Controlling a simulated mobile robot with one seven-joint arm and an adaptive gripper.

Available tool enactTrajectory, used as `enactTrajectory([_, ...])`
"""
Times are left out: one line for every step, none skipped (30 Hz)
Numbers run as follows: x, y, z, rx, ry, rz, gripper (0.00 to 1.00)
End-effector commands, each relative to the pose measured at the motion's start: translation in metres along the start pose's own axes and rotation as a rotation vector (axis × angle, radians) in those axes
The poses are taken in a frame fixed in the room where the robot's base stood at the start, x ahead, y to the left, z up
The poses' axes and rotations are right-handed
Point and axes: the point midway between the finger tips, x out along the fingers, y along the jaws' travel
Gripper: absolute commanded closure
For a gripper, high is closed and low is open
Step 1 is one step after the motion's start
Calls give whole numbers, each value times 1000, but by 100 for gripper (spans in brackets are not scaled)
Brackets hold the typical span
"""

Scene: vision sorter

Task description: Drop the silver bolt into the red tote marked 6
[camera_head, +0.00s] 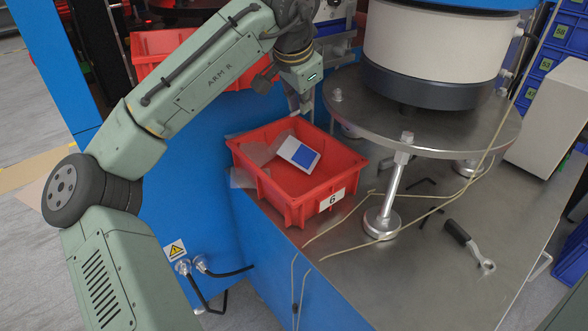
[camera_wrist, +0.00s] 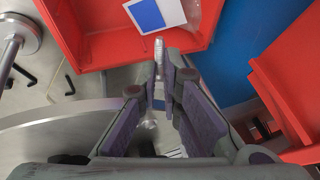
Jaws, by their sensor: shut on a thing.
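My gripper (camera_head: 301,108) is above the back edge of the red tote marked 6 (camera_head: 285,204). In the wrist view my gripper (camera_wrist: 166,83) is shut on the silver bolt (camera_wrist: 159,52), which sticks out past the fingertips. The bolt is too small to make out clearly in the head view. The tote stands on the metal table, its white label with a 6 on the front corner side. It holds a blue-and-white card (camera_head: 299,153) and clear plastic bags. In the wrist view the tote wall (camera_wrist: 103,52) lies just beyond the fingertips.
A large bowl feeder (camera_head: 435,55) on a round metal plate with legs stands right of the tote. A wrench-like tool (camera_head: 468,245), hex keys and a thin cable lie on the table. Another red bin (camera_head: 160,48) is behind my arm. Blue bins (camera_head: 560,38) stand at far right.

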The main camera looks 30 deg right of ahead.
Motion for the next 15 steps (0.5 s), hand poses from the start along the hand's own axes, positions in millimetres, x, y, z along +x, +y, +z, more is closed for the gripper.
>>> enactTrajectory([9, 3, 4, 0, -1, -1, 100])
enactTrajectory([12, 4, 5, 0, -1, -1, 100])
enactTrajectory([16, 5, 7, 0, -1, -2, 100])
enactTrajectory([19, 6, 8, 0, -1, -2, 100])
enactTrajectory([22, 8, 10, -1, -1, -2, 100])
enactTrajectory([27, 9, 12, -1, -1, -2, 100])
enactTrajectory([30, 10, 13, -1, -1, -2, 100])
enactTrajectory([33, 11, 14, -1, -1, -2, 100])
enactTrajectory([37, 13, 16, -1, -1, -2, 100])
enactTrajectory([40, 14, 17, -1, -1, -1, 100])
enactTrajectory([42, 14, 18, -1, -1, -1, 100])
enactTrajectory([44, 15, 18, -1, -1, -1, 100])
enactTrajectory([44, 15, 19, -1, -1, -1, 100])
enactTrajectory([45, 16, 19, -1, -1, -1, 100])
enactTrajectory([45, 16, 19, -1, -1, 0, 100])
